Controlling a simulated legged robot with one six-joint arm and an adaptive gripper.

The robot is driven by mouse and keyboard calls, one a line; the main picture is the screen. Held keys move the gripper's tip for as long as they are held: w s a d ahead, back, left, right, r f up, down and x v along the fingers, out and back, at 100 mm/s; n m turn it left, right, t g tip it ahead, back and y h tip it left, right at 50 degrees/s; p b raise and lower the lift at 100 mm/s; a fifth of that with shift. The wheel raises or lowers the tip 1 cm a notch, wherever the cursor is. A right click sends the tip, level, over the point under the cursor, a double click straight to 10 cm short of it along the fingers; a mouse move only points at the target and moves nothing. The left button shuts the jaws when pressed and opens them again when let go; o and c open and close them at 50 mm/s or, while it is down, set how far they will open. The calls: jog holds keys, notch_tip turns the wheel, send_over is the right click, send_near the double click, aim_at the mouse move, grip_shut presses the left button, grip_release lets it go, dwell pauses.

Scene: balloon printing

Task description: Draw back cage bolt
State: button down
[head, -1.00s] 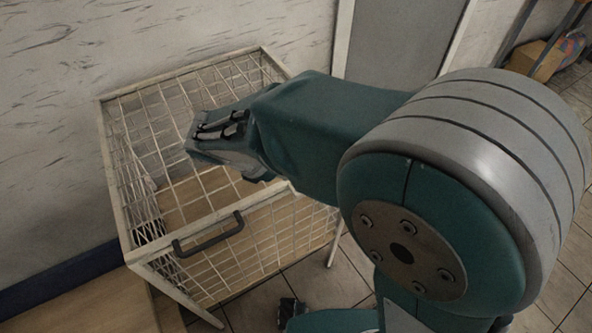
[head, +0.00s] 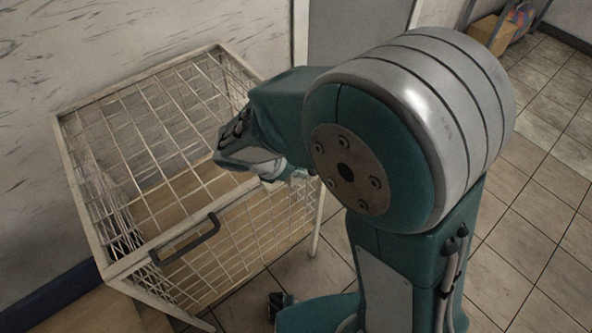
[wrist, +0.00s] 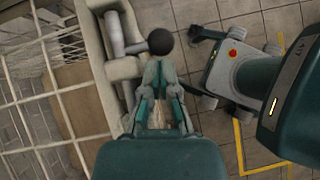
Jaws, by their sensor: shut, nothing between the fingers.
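The cage bolt (wrist: 115,32) is a grey metal rod on the cage's pale frame in the wrist view. A short arm sticks out of it to a round dark knob (wrist: 160,41). My gripper (wrist: 160,72) is shut and empty, its fingertips just below the knob in the picture. I cannot tell whether they touch it. The wire cage (head: 160,72) stands on legs against the wall in the head view, with a dark handle (head: 186,241) on its front top edge. My wrist hangs over the cage's right side, and the bolt is hard to make out there.
Tiled floor (head: 545,190) is open to the right of the cage. A cardboard box (head: 491,32) sits on a rack at the far right. A grey door panel (head: 355,35) is behind my arm. Yellow floor tape (wrist: 240,150) shows in the wrist view.

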jog(key=shift+w+d, duration=0.55)
jog(key=shift+d, duration=0.25)
jog(key=shift+w+d, duration=0.5)
jog(key=shift+d, duration=0.3)
jog(key=shift+a, duration=0.1)
